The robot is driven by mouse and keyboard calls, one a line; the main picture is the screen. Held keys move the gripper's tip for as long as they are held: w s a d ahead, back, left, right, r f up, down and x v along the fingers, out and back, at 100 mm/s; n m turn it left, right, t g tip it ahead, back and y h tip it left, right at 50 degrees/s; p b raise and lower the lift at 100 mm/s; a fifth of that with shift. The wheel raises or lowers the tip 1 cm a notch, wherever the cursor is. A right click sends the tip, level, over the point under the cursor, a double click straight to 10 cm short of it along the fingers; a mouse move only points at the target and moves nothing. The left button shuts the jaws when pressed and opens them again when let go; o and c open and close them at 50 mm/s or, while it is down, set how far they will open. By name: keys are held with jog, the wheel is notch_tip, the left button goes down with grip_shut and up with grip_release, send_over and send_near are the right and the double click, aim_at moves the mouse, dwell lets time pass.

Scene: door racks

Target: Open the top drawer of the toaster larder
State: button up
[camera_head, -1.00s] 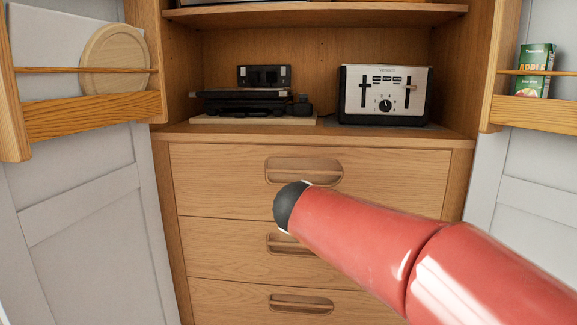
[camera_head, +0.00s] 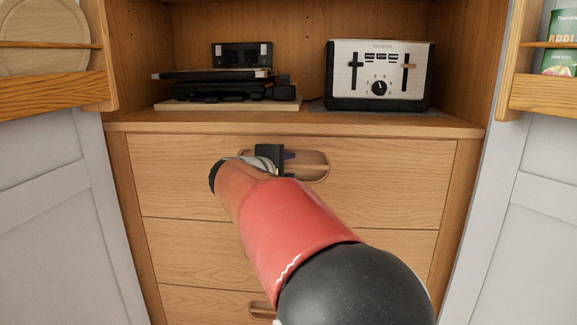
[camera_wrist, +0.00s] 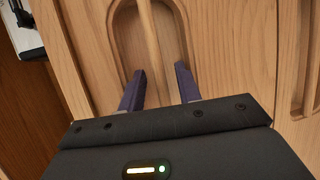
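The top drawer (camera_head: 390,190) of the wooden larder is shut, flush with the larder's frame. Its recessed handle (camera_head: 312,168) is an oval slot, with its left part hidden behind my arm and gripper. My gripper (camera_head: 275,156) is in front of this slot in the head view. In the wrist view my gripper (camera_wrist: 160,80) has its two dark purple fingers apart, pointing at the slot. The bar of the handle (camera_wrist: 150,42) runs into the gap between the fingertips. I cannot tell whether the fingers touch it.
A silver and black toaster (camera_head: 378,75) and a dark appliance on a board (camera_head: 228,103) stand on the shelf above. Open door racks flank the larder, holding a round board (camera_head: 42,40) left and a green can (camera_head: 563,42) right. More drawers (camera_head: 190,243) lie below.

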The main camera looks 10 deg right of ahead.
jog(key=shift+w+d+f, duration=0.1)
jog(key=shift+w+d, duration=0.25)
jog(key=shift+w, duration=0.05)
jog(key=shift+c, duration=0.3)
grip_shut()
jog(key=shift+s+a, duration=0.1)
